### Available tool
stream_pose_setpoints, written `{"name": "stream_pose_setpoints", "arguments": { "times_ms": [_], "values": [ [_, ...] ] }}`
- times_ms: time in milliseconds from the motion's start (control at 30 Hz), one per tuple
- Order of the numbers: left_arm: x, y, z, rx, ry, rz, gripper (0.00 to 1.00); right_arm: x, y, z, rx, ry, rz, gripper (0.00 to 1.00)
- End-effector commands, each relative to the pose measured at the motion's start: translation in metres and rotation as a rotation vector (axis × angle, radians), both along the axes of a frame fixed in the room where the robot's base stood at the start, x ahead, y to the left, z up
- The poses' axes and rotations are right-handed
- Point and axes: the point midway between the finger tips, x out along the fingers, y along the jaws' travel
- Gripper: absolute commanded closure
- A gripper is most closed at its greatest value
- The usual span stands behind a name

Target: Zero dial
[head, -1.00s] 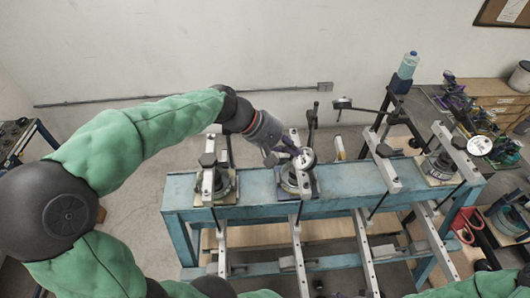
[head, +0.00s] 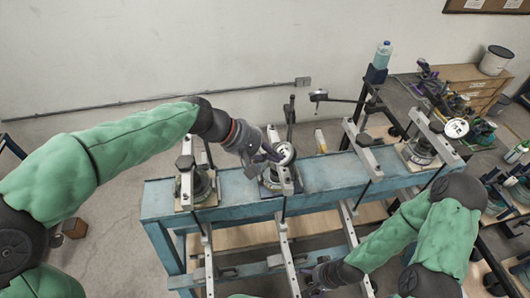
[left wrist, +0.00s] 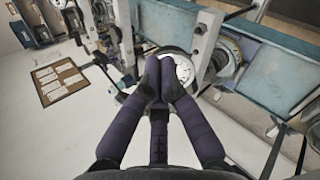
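A white-faced round dial (head: 286,152) sits on the second lever frame of the blue bench, and it also shows in the left wrist view (left wrist: 184,68). My left gripper (head: 272,154) is at the left side of this dial. In the left wrist view its two dark fingers (left wrist: 159,76) come together in front of the dial face, with little or no gap at the tips. Whether they touch the dial or pinch a part of it I cannot tell. My right gripper (head: 318,275) is low in the head view, near the lower rails; its fingers are too small to judge.
The blue bench (head: 330,172) carries several lever frames with upright posts. Another white dial (head: 456,128) is on the right frame. A bottle (head: 383,55) stands behind. A side table with clutter is at the right. Long rails stick out toward me.

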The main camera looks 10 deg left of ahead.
Motion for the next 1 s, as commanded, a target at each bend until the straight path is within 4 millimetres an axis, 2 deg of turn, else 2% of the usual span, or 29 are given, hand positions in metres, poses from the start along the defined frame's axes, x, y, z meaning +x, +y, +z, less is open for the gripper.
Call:
{"name": "stream_pose_setpoints", "arguments": {
  "times_ms": [200, 400, 1000],
  "values": [
    [0.007, -0.018, -0.02, 0.0, 0.001, -0.001, 1.0, 0.0, 0.0, -0.012, 0.0, 0.0, 0.0, 0.08],
    [0.011, -0.027, -0.029, -0.001, 0.0, -0.001, 1.0, 0.0, 0.0, -0.016, 0.0, 0.0, 0.0, 0.08],
    [0.013, -0.03, -0.032, 0.0, 0.0, 0.002, 1.0, 0.0, 0.0, -0.017, 0.0, 0.0, 0.0, 0.08]
  ]
}}
